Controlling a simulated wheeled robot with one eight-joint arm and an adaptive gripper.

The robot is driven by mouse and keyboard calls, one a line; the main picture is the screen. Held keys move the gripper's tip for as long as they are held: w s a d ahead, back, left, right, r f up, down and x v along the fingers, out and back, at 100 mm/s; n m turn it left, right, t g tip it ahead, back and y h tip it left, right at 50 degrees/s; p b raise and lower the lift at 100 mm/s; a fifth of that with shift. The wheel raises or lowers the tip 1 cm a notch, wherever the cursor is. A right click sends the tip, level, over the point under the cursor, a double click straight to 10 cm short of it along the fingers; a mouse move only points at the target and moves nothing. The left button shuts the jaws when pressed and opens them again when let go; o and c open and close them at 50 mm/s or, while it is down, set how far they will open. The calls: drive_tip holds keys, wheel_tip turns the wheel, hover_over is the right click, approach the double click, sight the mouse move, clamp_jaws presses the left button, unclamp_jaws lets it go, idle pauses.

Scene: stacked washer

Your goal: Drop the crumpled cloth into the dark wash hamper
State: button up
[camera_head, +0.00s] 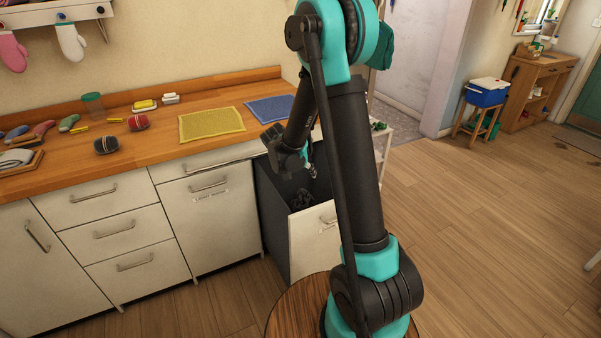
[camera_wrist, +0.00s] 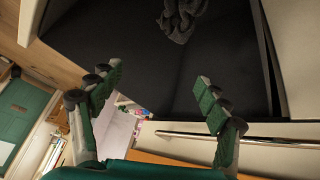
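The crumpled cloth (camera_head: 301,200) is a dark grey bunched lump lying inside the dark wash hamper (camera_head: 273,218), an open pull-out bin with a white front. In the wrist view the cloth (camera_wrist: 181,18) shows at the top edge, partly cut off, against the dark hamper interior (camera_wrist: 115,38). My gripper (camera_wrist: 158,88) is open with nothing between its green-padded fingers, apart from the cloth. In the head view my gripper (camera_head: 310,166) hangs over the hamper opening. My arm hides part of the hamper's right side.
A wooden counter (camera_head: 160,155) holds a yellow mat (camera_head: 211,124), a blue mat (camera_head: 270,109), brushes and soap. White drawers (camera_head: 113,228) stand left of the hamper. A round wooden table (camera_head: 290,310) is in front.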

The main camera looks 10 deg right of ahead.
idle(0.3)
drive_tip(key=v, duration=1.2)
drive_tip(key=shift+s, duration=0.1)
